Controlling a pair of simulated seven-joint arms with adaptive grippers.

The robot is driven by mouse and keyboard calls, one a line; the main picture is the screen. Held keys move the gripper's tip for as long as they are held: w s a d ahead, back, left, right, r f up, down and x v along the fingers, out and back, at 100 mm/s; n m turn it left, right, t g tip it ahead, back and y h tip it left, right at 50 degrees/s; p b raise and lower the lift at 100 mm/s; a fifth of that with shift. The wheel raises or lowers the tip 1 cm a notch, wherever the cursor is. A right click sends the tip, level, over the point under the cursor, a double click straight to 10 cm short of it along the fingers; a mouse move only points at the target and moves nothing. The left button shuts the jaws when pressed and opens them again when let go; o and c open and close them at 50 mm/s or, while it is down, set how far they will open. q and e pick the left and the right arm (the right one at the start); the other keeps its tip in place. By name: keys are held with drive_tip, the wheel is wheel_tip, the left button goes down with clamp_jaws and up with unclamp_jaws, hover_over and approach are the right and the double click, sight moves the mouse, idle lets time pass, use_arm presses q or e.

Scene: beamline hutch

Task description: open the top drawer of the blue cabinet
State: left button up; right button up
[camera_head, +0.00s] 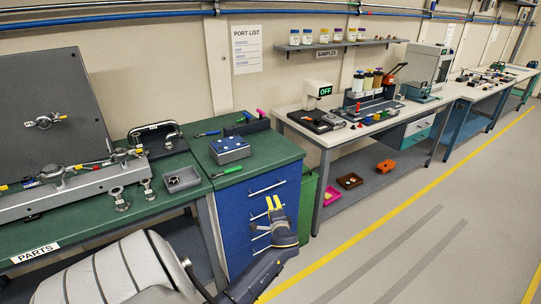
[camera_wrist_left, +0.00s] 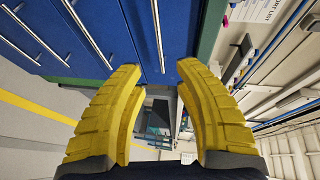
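The blue cabinet (camera_head: 235,215) stands under the right end of the green bench, and its drawers look shut. The top drawer's silver bar handle (camera_head: 267,187) is just below the green top; in the left wrist view this handle (camera_wrist_left: 157,35) runs between the lines of the two fingertips. My left gripper (camera_head: 275,204) is open, its yellow fingers just in front of the drawer face near the top handle. In the left wrist view the gap between its fingers (camera_wrist_left: 157,72) is empty; whether they touch the handle I cannot tell. My right gripper is not in view.
On the green bench top (camera_head: 272,152) are a blue-grey box (camera_head: 229,150), a green screwdriver (camera_head: 227,172) and a grey tray (camera_head: 182,180). The floor before the cabinet is clear.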

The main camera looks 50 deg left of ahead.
use_arm(q)
drive_tip(key=x, duration=1.4)
drive_tip(key=shift+w+f, duration=0.15)
clamp_jaws()
